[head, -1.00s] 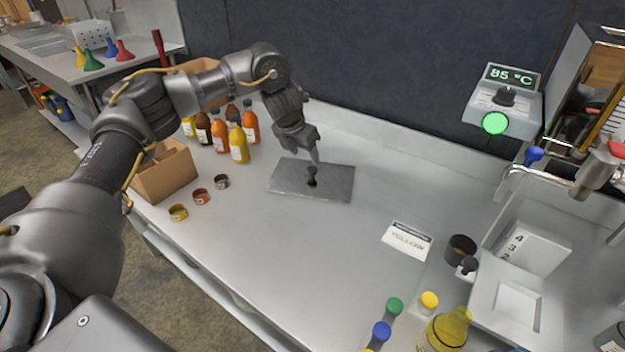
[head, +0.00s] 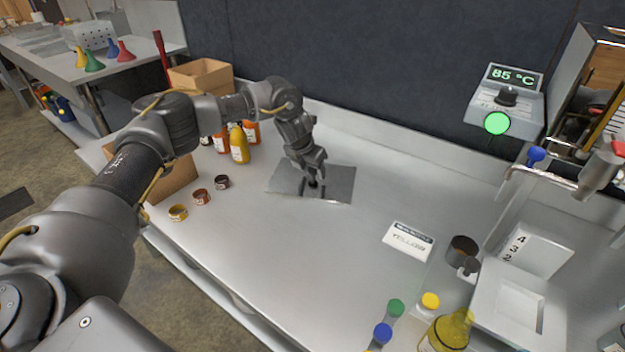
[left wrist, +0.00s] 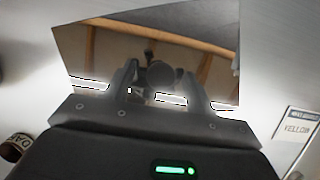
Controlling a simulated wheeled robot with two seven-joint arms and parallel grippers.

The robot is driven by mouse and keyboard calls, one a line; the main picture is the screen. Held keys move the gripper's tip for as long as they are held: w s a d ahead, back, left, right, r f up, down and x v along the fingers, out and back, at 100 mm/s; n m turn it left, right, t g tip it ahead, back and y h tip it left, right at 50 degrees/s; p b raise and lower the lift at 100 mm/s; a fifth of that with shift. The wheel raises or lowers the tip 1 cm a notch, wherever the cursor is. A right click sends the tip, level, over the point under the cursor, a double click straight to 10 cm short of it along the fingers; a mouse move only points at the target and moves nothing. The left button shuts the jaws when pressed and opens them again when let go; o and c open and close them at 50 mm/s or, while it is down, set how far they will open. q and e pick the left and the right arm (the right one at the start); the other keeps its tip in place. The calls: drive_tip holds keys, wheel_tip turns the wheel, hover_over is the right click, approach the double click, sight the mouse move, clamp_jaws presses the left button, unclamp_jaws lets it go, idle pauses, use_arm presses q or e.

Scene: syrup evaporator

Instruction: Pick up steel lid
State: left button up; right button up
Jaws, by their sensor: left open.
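The steel lid (head: 341,181) is a flat grey plate lying on the metal counter, with a small dark knob (head: 313,183) near its middle. My left gripper (head: 312,191) is over the lid, pointing down, with its jaws open and the knob between the fingers. In the left wrist view the lid (left wrist: 85,48) is shiny and mirrors its surroundings, and the knob (left wrist: 162,76) shows between the two fingers of my left gripper (left wrist: 163,88). I cannot tell whether a finger touches the knob. My right gripper is in neither view.
Several sauce bottles (head: 240,146) and cardboard boxes (head: 200,74) stand left of the lid. Small coloured rings (head: 201,196) lie in front of them. A YELLOW card (head: 408,241), a dark cup (head: 461,249) and a yellow bottle (head: 449,332) are to the right. The counter's middle is clear.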

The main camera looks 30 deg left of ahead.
sight(312, 170)
use_arm(q)
clamp_jaws()
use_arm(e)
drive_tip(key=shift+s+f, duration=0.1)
use_arm(q)
drive_tip(key=shift+r, duration=0.2)
drive_tip(key=shift+r, duration=0.25)
wheel_tip(312, 170, up, 2)
drive_tip(key=shift+w+r, duration=0.1)
drive_tip(key=shift+r, duration=0.05)
drive_tip(key=s+a+r+p, duration=0.2)
drive_tip(key=s+a+r, duration=0.1)
drive_tip(key=s+r, duration=0.6)
drive_tip(key=s, duration=0.4)
drive_tip(key=shift+s+a+r, duration=0.2)
drive_tip(key=shift+s+r, duration=0.15)
drive_tip(key=shift+r, duration=0.05)
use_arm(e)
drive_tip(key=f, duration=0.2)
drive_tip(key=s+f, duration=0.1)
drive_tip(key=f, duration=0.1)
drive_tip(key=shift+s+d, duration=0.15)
